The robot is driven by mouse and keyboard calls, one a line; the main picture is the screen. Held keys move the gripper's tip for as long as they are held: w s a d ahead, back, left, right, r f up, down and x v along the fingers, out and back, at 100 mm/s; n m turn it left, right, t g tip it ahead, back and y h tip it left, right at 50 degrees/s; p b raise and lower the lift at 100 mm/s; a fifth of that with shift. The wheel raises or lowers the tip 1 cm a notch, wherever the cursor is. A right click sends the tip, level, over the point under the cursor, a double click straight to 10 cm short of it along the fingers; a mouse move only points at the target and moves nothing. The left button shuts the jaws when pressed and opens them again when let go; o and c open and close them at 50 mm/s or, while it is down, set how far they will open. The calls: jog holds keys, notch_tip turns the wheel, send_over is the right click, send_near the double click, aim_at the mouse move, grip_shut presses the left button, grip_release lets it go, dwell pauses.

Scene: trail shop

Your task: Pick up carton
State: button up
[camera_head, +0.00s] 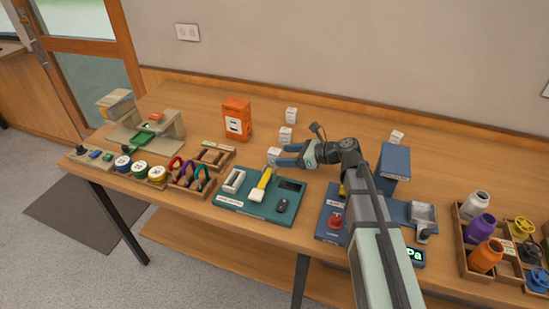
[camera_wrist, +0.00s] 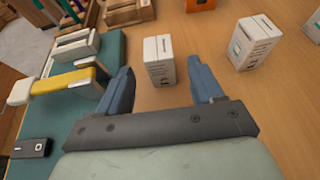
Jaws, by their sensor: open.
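Several small white cartons with printed sides stand on the wooden table. The nearest carton (camera_head: 273,156) is at my gripper's fingertips in the head view. In the wrist view this carton (camera_wrist: 158,58) stands upright ahead of the gap between the two blue fingers. My gripper (camera_head: 283,157) is open and empty; it also shows in the wrist view (camera_wrist: 160,75). Whether the fingers touch the carton I cannot tell. A second carton (camera_head: 285,136) stands behind it, to its right in the wrist view (camera_wrist: 255,42). A third carton (camera_head: 291,115) stands further back.
A green mat (camera_head: 228,201) with a yellow-handled tool (camera_head: 262,183) lies beside the gripper. An orange box (camera_head: 237,119) stands behind. Another white carton (camera_head: 397,137) is near the blue upright box (camera_head: 394,163). The table's back middle is mostly clear.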

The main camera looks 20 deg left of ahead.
aim_at(270, 156)
jog(key=shift+x, duration=3.55)
jog(key=shift+c, duration=0.5)
jog(key=c, duration=1)
jog(key=shift+r, duration=0.15)
notch_tip(270, 156, up, 10)
jog(key=shift+f, duration=0.1)
